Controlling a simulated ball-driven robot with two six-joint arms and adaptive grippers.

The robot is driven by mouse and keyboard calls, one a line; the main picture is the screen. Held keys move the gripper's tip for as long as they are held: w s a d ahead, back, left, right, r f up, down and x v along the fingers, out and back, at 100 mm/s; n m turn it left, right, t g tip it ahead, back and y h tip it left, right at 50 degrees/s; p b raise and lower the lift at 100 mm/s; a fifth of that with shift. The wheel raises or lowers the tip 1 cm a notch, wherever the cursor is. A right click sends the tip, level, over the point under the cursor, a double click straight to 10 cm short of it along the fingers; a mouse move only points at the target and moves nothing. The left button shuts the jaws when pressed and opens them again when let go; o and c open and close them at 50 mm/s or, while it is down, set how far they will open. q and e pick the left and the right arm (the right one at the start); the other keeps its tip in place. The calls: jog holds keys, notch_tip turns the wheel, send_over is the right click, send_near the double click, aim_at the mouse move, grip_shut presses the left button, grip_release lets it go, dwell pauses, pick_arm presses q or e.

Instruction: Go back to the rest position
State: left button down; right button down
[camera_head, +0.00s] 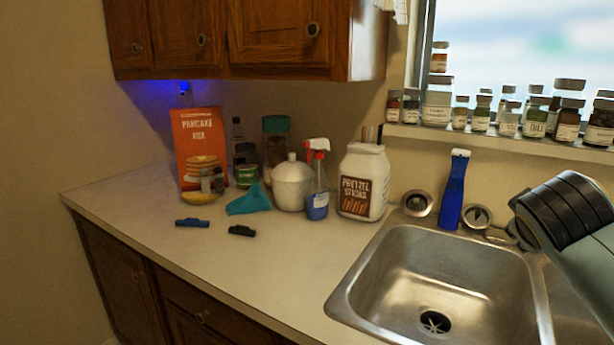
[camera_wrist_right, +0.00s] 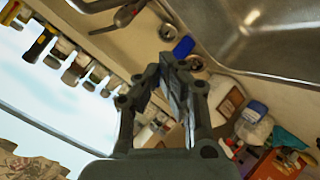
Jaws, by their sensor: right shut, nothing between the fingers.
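My right gripper (camera_wrist_right: 173,62) is in the right wrist view, its fingers drawn together with nothing between them. It appears to be up in the air, with the sink counter and window sill behind it. My right arm enters the head view at the right edge, over the right side of the sink; I cannot clearly make out its fingertips there. My left gripper and left arm are in neither view.
The steel sink (camera_head: 440,272) lies below my right arm. A blue bottle (camera_head: 455,192) stands behind it. A pretzel jar (camera_head: 363,183), spray bottle (camera_head: 317,198) and pancake box (camera_head: 198,146) stand left. Jars line the sill (camera_head: 500,140).

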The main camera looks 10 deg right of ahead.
jog(key=s+a+f+g+y, duration=0.25)
jog(key=s+a+f, duration=0.2)
jog(key=s, duration=0.45)
jog(key=s+a+f+g+y, duration=0.1)
jog(key=s+a+f+y, duration=0.2)
jog(key=s+a, duration=0.4)
jog(key=s+a+f+g+y, duration=0.15)
jog(key=s+a+f, duration=0.25)
jog(key=s, duration=0.6)
notch_tip(320, 180, down, 36)
jog(key=d+r+g+b, duration=0.1)
jog(key=d+b, duration=0.1)
jog(key=b, duration=0.9)
jog(key=s+f+b, duration=0.3)
jog(key=s+f, duration=0.3)
jog(key=f, duration=0.3)
jog(key=s+d+f+g+b, duration=0.1)
jog(key=s+f+b, duration=0.3)
jog(key=s+f, duration=0.3)
jog(key=s+f+b, duration=0.4)
jog(key=s+f, duration=0.3)
jog(key=f, duration=0.6)
jog(key=shift+s+d+f+m+g+y, duration=0.25)
jog(key=shift+m+g+y, duration=0.05)
jog(key=shift+g, duration=0.1)
